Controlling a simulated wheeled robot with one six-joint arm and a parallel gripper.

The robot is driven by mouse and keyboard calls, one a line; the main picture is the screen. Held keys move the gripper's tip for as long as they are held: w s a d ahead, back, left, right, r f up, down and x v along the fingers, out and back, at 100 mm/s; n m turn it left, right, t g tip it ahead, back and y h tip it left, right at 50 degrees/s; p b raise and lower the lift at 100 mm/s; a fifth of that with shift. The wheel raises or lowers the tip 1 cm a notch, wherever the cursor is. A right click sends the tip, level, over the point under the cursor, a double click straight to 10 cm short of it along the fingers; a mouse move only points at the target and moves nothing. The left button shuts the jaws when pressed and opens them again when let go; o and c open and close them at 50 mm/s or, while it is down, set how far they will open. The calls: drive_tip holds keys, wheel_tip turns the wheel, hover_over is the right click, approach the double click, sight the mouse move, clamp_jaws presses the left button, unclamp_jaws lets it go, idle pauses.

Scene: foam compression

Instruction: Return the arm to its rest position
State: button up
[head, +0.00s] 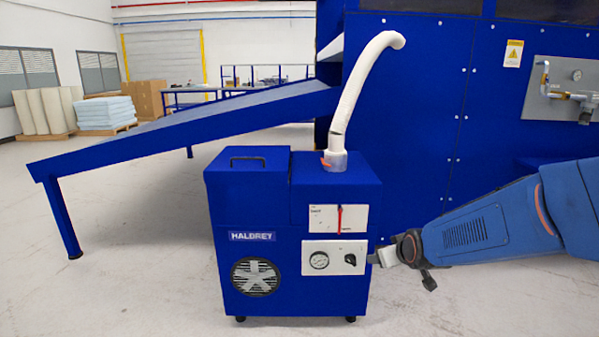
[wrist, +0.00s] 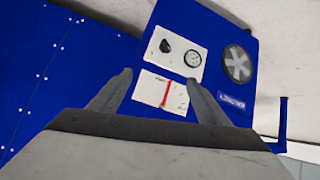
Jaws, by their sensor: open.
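My gripper (head: 374,258) is at the right side of the front of the blue HALBRET machine (head: 225,205), close to its lower white panel (head: 312,247). That panel bears a round gauge (head: 319,261) and a black knob (head: 351,259). In the wrist view my gripper (wrist: 158,92) has its two fingers spread with nothing between them. The knob (wrist: 166,45) and gauge (wrist: 193,58) show beyond the fingertips. I cannot tell whether a finger touches the machine.
A white hose (head: 352,95) rises from the machine's top. A large blue cabinet (head: 420,110) stands behind, with a gauge panel (head: 560,90) at right. A sloping blue table (head: 150,140) is at left. The floor (head: 120,290) at front left is clear.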

drive_tip(key=s+d+r+m+g, duration=0.1)
drive_tip(key=s+r+g, duration=0.1)
drive_tip(key=s, duration=1.5)
drive_tip(key=s+d+r+m+g, duration=0.2)
drive_tip(key=s+g, duration=0.1)
drive_tip(key=s, duration=1.4)
drive_tip(key=shift+r+h, duration=0.3)
drive_tip(key=shift+c, duration=0.6)
